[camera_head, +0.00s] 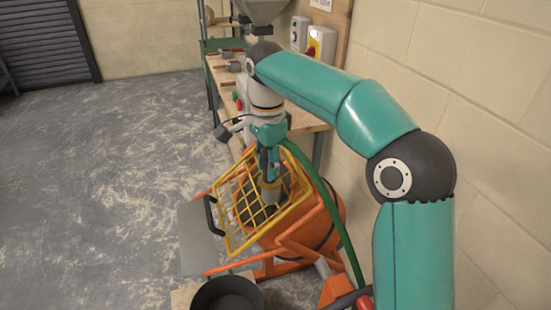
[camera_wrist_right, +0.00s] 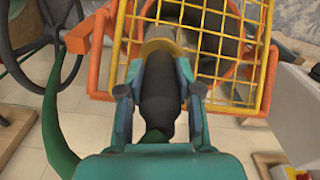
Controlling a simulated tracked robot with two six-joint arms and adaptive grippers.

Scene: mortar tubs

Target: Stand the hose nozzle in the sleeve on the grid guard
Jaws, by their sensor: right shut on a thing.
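The orange mixer carries a yellow grid guard (camera_head: 235,238), which also shows in the wrist view (camera_wrist_right: 262,65). A yellow sleeve (camera_head: 269,191) sits at the guard; in the wrist view its rim (camera_wrist_right: 158,48) is around the front of the dark hose nozzle (camera_wrist_right: 159,95). The nozzle's front end appears to be inside the sleeve, but how deep is hidden. My right gripper (camera_wrist_right: 160,88) is shut on the nozzle's body just above the sleeve; it also shows in the head view (camera_head: 268,164). My left gripper is out of view.
A green hose (camera_head: 342,225) runs down beside the orange mixer drum (camera_head: 322,232). A black tub (camera_head: 227,294) stands in front, a grey chute or plate (camera_head: 200,240) at left. A workbench (camera_head: 300,118) with tools stands behind. The floor at left is clear.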

